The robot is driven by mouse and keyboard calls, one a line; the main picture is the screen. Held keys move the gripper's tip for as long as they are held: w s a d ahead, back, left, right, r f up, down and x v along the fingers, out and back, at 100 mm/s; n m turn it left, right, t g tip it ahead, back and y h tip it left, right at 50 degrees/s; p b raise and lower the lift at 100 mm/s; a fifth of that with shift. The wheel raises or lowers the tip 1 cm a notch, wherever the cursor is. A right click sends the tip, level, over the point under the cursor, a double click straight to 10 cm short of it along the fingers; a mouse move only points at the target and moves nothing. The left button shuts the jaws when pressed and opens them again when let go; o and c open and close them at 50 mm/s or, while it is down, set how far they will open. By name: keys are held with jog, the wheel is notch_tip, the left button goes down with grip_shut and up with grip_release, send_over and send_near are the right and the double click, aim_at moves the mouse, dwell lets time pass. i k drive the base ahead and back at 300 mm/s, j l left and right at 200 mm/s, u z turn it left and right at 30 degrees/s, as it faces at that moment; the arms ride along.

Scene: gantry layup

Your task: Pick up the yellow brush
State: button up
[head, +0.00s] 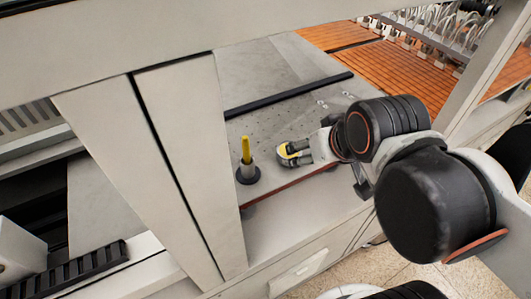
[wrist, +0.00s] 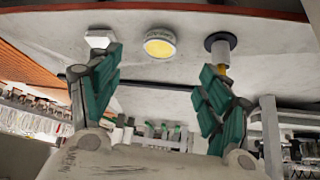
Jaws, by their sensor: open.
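The yellow brush (head: 246,150) stands upright in a light cylinder on a round black base, near the tabletop's front edge in the head view. In the wrist view a short yellow part of the brush (wrist: 222,71) shows beside the light cylinder, partly hidden behind the right finger. My gripper (head: 296,152) is to the right of the brush in the head view, apart from it. In the wrist view my gripper (wrist: 158,66) has its two green-padded fingers spread with nothing held between them.
A round yellow-faced piece (wrist: 160,43) and a white block (wrist: 100,37) lie on the table beyond the fingers. A dark bar (head: 290,95) crosses the table behind. A slanted pale frame post (head: 180,160) stands left of the brush. Orange panels (head: 400,65) lie farther back.

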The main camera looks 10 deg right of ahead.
aim_at(246, 144)
jog(key=k+l+u, duration=0.2)
jog(key=l, duration=0.2)
jog(key=k+l+u, duration=0.2)
jog(key=l, duration=0.2)
jog(key=k+l+u, duration=0.15)
jog(key=l, duration=0.2)
